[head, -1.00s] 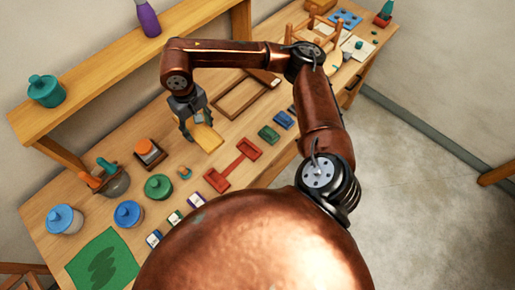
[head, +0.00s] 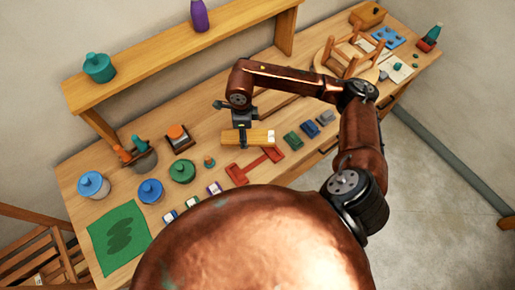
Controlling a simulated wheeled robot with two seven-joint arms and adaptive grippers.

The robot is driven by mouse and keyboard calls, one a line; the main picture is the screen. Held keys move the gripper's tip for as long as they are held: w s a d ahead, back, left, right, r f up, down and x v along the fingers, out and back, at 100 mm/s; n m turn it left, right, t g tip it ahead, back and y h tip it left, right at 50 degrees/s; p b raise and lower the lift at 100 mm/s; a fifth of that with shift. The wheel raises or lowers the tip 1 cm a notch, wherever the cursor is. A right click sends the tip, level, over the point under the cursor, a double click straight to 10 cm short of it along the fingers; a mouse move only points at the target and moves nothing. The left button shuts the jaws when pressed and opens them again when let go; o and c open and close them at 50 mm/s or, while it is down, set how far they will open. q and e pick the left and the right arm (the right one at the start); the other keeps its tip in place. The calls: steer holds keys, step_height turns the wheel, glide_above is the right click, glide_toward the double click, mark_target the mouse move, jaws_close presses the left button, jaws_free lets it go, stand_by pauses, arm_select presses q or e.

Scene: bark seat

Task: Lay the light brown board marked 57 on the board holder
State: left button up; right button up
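The light brown board (head: 257,138) is in the head view, with a pale marked patch at its right end; the number is too small to read. My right gripper (head: 242,137), on the arm coming in from the right, is shut on the board near its middle. The board lies roughly level and crosswise, just behind a red piece with two wide ends joined by a bar (head: 256,165), which looks like the board holder. I cannot tell how high the board is above the table. My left gripper is not in view.
Blue and green lidded pots (head: 150,191) stand at the left, near a green mat (head: 119,238). Small green and blue blocks (head: 293,140) lie right of the board. An upturned stool (head: 352,62) stands at the back right. A raised shelf (head: 185,55) runs along the back.

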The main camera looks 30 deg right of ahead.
mark_target(251, 140)
steer(key=m, duration=0.2)
steer(key=s+f+m+p, duration=0.1)
steer(key=m, duration=0.4)
steer(key=shift+s+d+f+m, duration=0.2)
steer(key=shift+d+f+m, duration=0.05)
steer(key=shift+f+m, duration=0.05)
steer(key=m, duration=0.2)
steer(key=s+f+m+p, duration=0.1)
steer(key=m, duration=0.4)
steer(key=shift+s+d+f+p, duration=0.2)
steer(key=shift+d+f+p, duration=0.05)
steer(key=shift+d+p, duration=0.1)
steer(key=s+f+m, duration=0.1)
steer(key=m, duration=0.3)
steer(key=s+f+m+p, duration=0.1)
steer(key=m, duration=0.4)
steer(key=m+p, duration=0.1)
steer(key=m, duration=0.3)
steer(key=shift+s+d+f, duration=0.4)
steer(key=shift+m, duration=0.3)
steer(key=shift+f+b, duration=2.2)
steer(key=shift+f, duration=0.95)
steer(key=shift+s+f, duration=0.15)
steer(key=c, duration=0.4)
